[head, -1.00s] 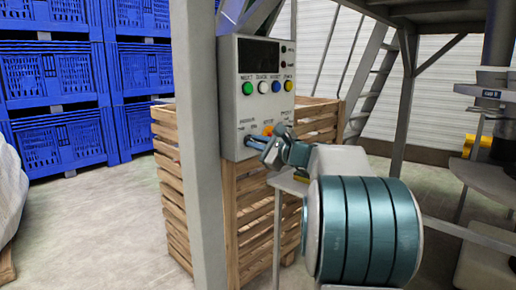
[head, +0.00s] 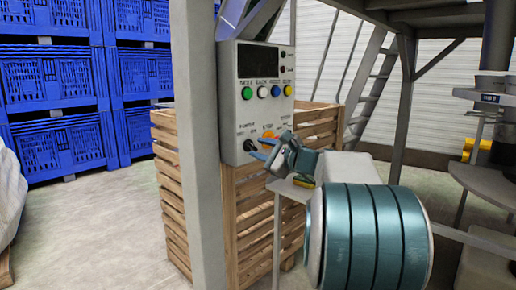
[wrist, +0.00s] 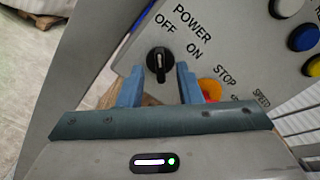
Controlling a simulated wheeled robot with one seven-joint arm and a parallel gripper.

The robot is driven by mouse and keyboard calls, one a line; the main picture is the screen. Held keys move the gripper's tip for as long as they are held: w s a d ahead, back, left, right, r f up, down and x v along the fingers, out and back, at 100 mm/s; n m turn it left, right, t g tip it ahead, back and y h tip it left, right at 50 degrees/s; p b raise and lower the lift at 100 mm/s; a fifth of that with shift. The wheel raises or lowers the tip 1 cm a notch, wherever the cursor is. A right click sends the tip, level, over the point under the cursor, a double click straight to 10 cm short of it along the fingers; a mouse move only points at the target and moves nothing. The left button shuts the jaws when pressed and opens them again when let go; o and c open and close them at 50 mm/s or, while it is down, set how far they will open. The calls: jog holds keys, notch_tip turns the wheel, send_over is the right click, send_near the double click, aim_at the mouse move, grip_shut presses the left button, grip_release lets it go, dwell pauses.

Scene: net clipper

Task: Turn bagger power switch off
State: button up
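The power switch is a black knob (wrist: 158,63) below the POWER, OFF and ON labels on the grey control panel (wrist: 238,45). In the wrist view its white mark appears to point up the picture, toward OFF. In the head view the knob (head: 249,146) sits at the lower left of the panel (head: 244,120). My gripper (wrist: 158,70) is open and empty, with its blue fingers on either side of the knob in the wrist view. In the head view my gripper (head: 258,149) is just right of the knob, seemingly short of it.
An orange stop button (wrist: 209,89) is close beside the right finger. Colored buttons (head: 268,91) line the panel above. A grey post (head: 198,150) stands left of the panel, a wooden crate (head: 178,190) behind. Blue bins (head: 55,80) are stacked at the back left.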

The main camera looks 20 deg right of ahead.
jog(key=v, duration=1.2)
jog(key=shift+p, duration=0.35)
jog(key=shift+w, duration=0.1)
jog(key=s+a+f+n+g+p, duration=0.25)
jog(key=a+n+g+p, duration=0.3)
jog(key=a, duration=0.45)
jog(key=s+a+f+n+g+p, duration=0.1)
jog(key=s+a+n+g+p, duration=0.4)
jog(key=a, duration=0.5)
jog(key=s+a+n+g+h+p, duration=0.3)
jog(key=s+n+h+p, duration=0.3)
jog(key=s+n+p, duration=0.6)
jog(key=shift+s+g, duration=0.35)
jog(key=shift+s, duration=0.15)
jog(key=shift+d+f, duration=0.1)
jog(key=shift+d, duration=0.1)
